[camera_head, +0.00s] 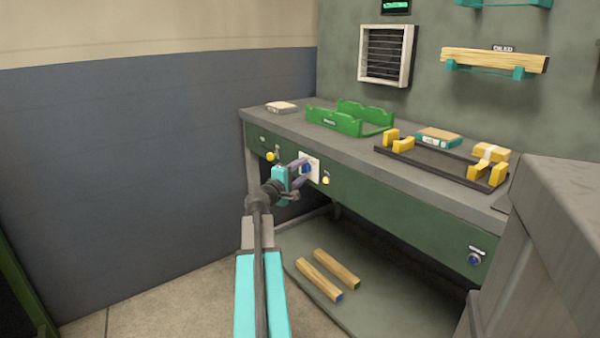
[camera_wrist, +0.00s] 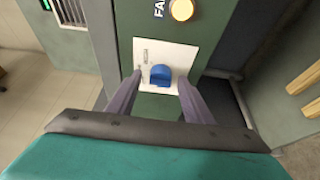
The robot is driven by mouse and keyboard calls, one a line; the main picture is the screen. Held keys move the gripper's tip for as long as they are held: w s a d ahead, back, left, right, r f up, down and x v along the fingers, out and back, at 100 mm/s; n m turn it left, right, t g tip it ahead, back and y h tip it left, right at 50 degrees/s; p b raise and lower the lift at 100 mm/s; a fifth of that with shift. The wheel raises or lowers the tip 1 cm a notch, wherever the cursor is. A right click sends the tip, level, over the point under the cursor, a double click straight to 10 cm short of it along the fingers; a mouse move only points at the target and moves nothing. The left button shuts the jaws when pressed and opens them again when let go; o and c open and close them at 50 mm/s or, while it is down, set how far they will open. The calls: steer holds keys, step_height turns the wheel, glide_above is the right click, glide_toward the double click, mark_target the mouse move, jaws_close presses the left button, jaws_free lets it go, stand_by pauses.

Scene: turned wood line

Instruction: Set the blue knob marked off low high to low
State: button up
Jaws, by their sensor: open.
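A blue knob (camera_wrist: 160,75) sits on a white plate (camera_wrist: 183,53) fixed to the green bench front. The plate carries small print, too small to read in the wrist view. My gripper (camera_wrist: 160,90) is open, with one finger on each side of the knob and the tips close to the plate. I cannot tell whether the fingers touch the knob. In the head view, my gripper (camera_head: 303,170) is at the white plate (camera_head: 314,165) on the bench front, and the blue knob (camera_head: 306,169) shows partly between the fingers.
A yellow round light (camera_wrist: 181,9) labelled FAN is beside the plate, also seen in the head view (camera_head: 325,181). Another blue knob (camera_head: 474,259) is far right on the bench front. A yellow knob (camera_head: 270,156) is left. Wooden bars (camera_head: 337,268) lie on the lower shelf.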

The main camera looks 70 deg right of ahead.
steer(key=w+a+p, duration=0.1)
steer(key=w+a, duration=0.1)
steer(key=a, duration=1.1)
steer(key=shift+w+a+p, duration=0.15)
steer(key=shift+w+p, duration=0.05)
steer(key=shift+p, duration=0.2)
